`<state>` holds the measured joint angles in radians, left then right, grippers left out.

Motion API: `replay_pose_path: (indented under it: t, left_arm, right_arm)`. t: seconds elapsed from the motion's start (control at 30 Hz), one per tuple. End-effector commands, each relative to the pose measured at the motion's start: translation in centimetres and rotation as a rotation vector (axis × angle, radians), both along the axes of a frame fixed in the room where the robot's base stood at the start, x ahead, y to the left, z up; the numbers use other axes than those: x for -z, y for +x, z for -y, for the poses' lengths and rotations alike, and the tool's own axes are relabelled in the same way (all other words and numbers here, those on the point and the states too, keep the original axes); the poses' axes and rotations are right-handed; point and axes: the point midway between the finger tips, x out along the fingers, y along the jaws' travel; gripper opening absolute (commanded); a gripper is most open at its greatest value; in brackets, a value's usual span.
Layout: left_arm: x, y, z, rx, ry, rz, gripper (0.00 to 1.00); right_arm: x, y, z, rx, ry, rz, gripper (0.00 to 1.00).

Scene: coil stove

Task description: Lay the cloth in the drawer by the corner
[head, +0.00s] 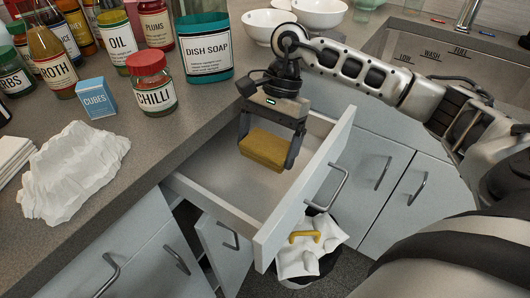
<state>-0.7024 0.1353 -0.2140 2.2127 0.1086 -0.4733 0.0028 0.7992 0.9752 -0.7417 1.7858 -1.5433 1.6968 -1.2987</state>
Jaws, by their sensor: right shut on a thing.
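The drawer (303,187) is pulled open below the counter at the corner, and the bare grey floor of it shows. My right gripper (266,153) reaches down over the open drawer from above. It is shut on a mustard-yellow, flat, block-like piece that looks like the folded cloth (262,148). The yellow cloth sits between the two fingers, inside the drawer's outline in the head view. I cannot tell whether it touches the drawer floor. My left gripper is not in view.
A white crumpled piece (75,170) lies on the left counter. A chilli jar (152,82), a blue cubes box (96,96) and a dish soap bottle (205,48) stand near the drawer. White bowls (318,14) stand behind. A lined bin (312,250) stands below the drawer front.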

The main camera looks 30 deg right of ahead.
Motion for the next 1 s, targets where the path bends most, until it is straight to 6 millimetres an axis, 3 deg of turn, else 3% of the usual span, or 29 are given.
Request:
replay_pose_path:
  t: [0.33,0.5,0.83,0.87,0.9,1.0]
  left_arm:
    - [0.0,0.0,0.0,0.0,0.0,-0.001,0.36]
    - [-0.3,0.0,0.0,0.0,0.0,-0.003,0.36]
    - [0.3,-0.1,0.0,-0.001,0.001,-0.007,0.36]
    - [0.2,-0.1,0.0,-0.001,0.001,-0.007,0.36]
    - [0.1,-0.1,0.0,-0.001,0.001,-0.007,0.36]
    - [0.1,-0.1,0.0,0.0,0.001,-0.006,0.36]
  right_arm:
    - [2.6,1.8,0.9,0.001,0.0,-0.002,0.62]
    - [5.0,1.7,0.8,0.0,0.001,-0.002,0.62]
    - [5.6,1.7,0.8,0.0,0.0,0.002,0.62]
    - [5.5,1.7,0.9,0.0,0.0,0.002,0.96]
    - [5.5,1.7,0.8,-0.001,0.001,0.001,1.0]
    - [5.5,1.7,0.8,-0.001,0.001,0.001,1.0]
